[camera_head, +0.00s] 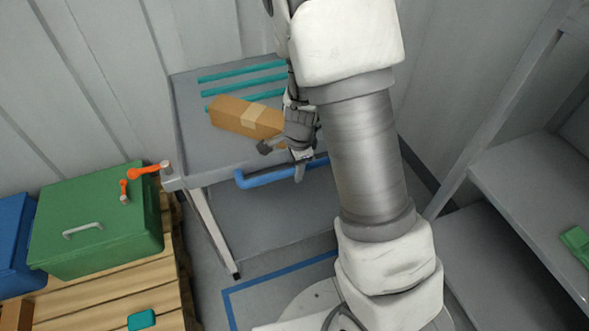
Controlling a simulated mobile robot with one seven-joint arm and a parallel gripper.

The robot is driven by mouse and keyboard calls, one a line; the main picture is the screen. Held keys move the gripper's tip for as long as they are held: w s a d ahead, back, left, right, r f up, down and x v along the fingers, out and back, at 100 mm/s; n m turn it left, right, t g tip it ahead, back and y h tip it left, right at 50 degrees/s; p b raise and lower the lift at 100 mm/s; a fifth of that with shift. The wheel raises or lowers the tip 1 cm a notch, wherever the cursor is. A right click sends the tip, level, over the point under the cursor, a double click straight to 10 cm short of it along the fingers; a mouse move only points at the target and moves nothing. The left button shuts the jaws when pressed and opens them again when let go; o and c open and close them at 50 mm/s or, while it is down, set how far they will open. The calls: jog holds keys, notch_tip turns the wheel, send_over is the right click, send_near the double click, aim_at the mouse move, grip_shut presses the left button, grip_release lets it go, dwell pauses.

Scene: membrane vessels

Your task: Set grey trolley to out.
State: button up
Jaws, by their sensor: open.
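The grey trolley (205,161) stands ahead against the corrugated wall, with a flat top, a lower shelf and pale legs. A blue handle bar (262,179) runs along its near edge. My gripper (284,163) is open over the near edge of the top, close to the blue handle. One finger overlaps the bar in view; I cannot tell if they touch. A brown taped box (240,117) lies on the trolley top beside my gripper, and teal strips cross the top behind it. My arm hides the trolley's right side.
A blue line (275,276) marks the floor in front of the trolley. At left, a green lidded box (95,225) with orange levers (150,169) stands on a wooden pallet (110,293), beside a blue box (15,245). A grey shelf rack (530,180) stands at right.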

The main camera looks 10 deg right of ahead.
jog(key=shift+w+f, duration=0.1)
jog(key=shift+f, duration=0.1)
grip_shut()
dwell(1.4)
